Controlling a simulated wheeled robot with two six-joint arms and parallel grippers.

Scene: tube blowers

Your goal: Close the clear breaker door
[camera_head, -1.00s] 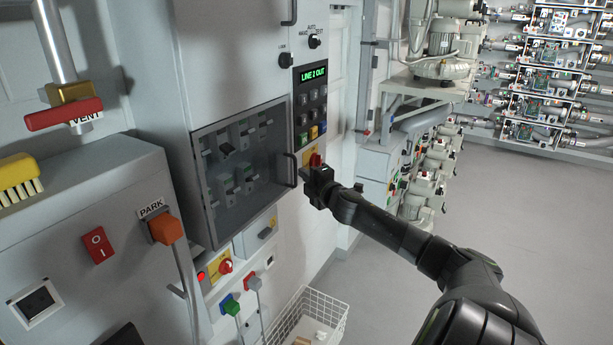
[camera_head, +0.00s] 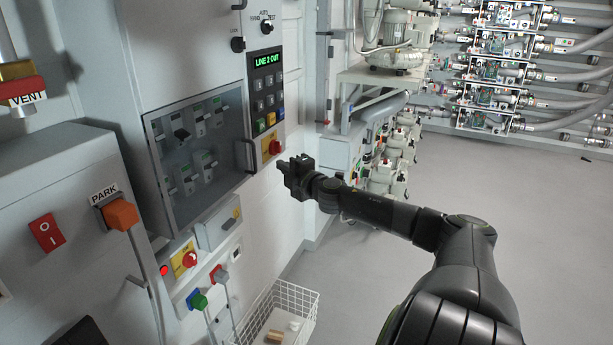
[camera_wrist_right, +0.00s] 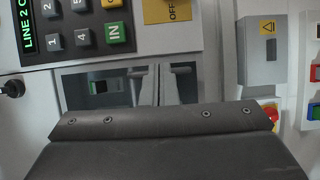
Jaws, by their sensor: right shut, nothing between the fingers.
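The clear breaker door (camera_head: 205,145) is a smoky see-through panel on the cabinet front in the head view. Several breakers show through it. It looks flush with the cabinet, though a small gap cannot be ruled out. Its dark handle (camera_head: 249,156) is on the right edge. My right gripper (camera_head: 281,166) is shut and empty, to the right of the handle and apart from it, below the red rotary switch. My left gripper is not in view.
A keypad (camera_head: 268,95) with a LINE 2 OUT display is right of the door. The red rotary switch (camera_head: 274,147) sits on a yellow plate close to my right gripper. A white wire basket (camera_head: 284,312) is below.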

